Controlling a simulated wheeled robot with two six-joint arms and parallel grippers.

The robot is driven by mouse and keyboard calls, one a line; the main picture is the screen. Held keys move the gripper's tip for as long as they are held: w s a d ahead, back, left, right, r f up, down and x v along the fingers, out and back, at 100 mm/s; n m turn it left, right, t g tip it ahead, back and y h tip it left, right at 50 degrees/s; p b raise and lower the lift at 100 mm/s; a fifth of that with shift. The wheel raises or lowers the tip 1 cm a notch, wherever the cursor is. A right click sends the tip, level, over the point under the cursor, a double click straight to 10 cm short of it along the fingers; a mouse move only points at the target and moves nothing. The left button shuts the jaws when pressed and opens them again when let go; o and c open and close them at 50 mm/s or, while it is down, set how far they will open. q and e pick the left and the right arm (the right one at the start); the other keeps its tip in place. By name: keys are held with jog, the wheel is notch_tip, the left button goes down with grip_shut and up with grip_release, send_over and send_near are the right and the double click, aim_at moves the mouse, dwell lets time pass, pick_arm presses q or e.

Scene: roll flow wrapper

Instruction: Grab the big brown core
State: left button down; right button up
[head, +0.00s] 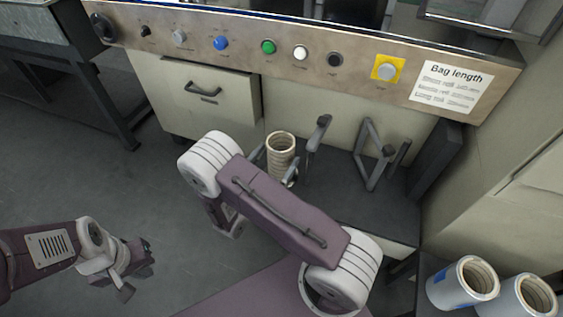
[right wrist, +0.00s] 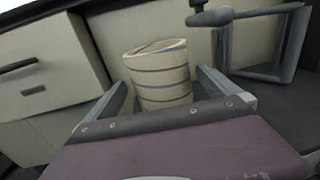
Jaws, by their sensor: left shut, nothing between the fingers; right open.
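The big brown core (head: 281,146) is a tan, ribbed hollow cylinder standing upright on the dark shelf under the machine panel. In the right wrist view the core (right wrist: 158,72) sits just ahead of and between the open fingers. My right gripper (head: 275,167) is open, with one finger on each side of the core's lower part; I cannot tell whether either finger touches it. The gripper also shows in the right wrist view (right wrist: 163,82). My left gripper (head: 146,256) is shut and empty, low over the floor at the left. My right arm hides the shelf's front left.
Grey metal brackets (head: 371,160) stand on the shelf (head: 345,200) right of the core, one upright post (head: 316,138) close beside it. A drawer cabinet (head: 205,98) is at the left. The button panel (head: 320,58) overhangs. White rolls (head: 452,289) stand at the lower right.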

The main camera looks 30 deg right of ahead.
aim_at(287, 144)
jog(key=shift+w+d, duration=0.25)
jog(key=shift+d, duration=0.1)
jog(key=d+b, duration=0.1)
jog(key=w+d+f+b, duration=0.1)
jog(key=b, duration=0.1)
jog(key=shift+w+d, duration=0.15)
jog(key=shift+d, duration=0.1)
jog(key=shift+r+b+x, duration=0.25)
jog(key=shift+b+x, duration=0.15)
jog(key=shift+x, duration=0.65)
jog(key=shift+r, duration=0.15)
jog(key=c, duration=1.5)
notch_tip(287, 144, up, 10)
jog(key=p, duration=0.7)
jog(key=shift+c, duration=0.2)
